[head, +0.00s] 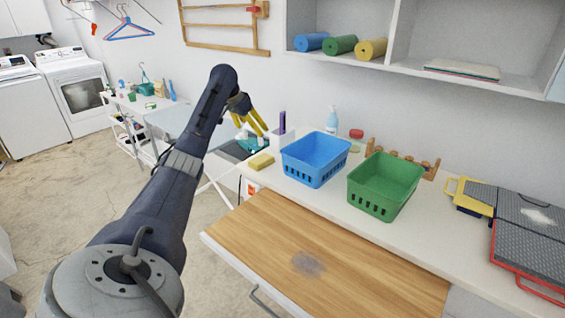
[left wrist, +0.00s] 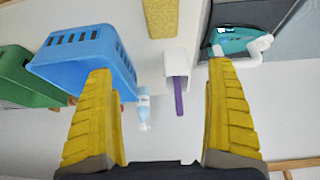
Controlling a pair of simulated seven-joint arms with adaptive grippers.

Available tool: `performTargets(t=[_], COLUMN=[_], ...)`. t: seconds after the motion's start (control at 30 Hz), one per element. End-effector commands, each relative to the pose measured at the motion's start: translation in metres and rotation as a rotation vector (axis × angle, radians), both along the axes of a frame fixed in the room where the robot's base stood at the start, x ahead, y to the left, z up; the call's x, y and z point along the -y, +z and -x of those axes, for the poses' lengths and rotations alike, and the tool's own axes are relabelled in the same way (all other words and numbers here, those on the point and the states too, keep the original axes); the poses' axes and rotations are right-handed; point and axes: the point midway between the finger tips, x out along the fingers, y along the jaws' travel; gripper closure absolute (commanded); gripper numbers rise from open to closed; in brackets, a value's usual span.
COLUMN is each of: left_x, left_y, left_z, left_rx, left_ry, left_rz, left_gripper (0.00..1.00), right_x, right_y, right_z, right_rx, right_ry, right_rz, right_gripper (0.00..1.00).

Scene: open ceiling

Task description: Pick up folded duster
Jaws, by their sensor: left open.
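A small yellow block-like piece (head: 260,161), which looks like the folded duster, lies on the white counter left of the blue basket. It also shows at the top edge of the left wrist view (left wrist: 162,18), partly cut off. My left gripper (head: 254,126) has yellow fingers and is above the back of the counter, beyond the yellow piece. In the left wrist view the left gripper (left wrist: 162,72) is open, with nothing held between its fingers. My right gripper is in neither view.
A blue basket (head: 308,168) and green basket (head: 382,191) stand right of the yellow piece. A teal iron (left wrist: 235,38) is beside a white holder (left wrist: 176,68) with a purple item. A spray bottle (head: 332,121) stands behind. A wooden surface (head: 285,235) is in front.

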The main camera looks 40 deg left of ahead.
Motion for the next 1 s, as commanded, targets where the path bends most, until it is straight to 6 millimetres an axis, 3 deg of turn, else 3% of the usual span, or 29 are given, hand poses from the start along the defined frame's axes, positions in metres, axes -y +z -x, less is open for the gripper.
performTargets(t=[0.27,0.8,1.0], left_x=[-0.001,-0.002,-0.003], left_y=[-0.015,-0.098,-0.115], left_z=[0.012,-0.023,-0.030], left_rx=[-0.074,-0.073,-0.072], left_ry=[-0.014,-0.009,-0.010], left_rz=[-0.010,-0.009,-0.009], left_gripper=[0.11,0.11,0.11], right_x=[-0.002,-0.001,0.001], right_y=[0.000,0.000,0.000], right_z=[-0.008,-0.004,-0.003], right_rx=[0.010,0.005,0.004], right_ry=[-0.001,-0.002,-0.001], right_rz=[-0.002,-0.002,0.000], right_gripper=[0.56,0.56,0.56])
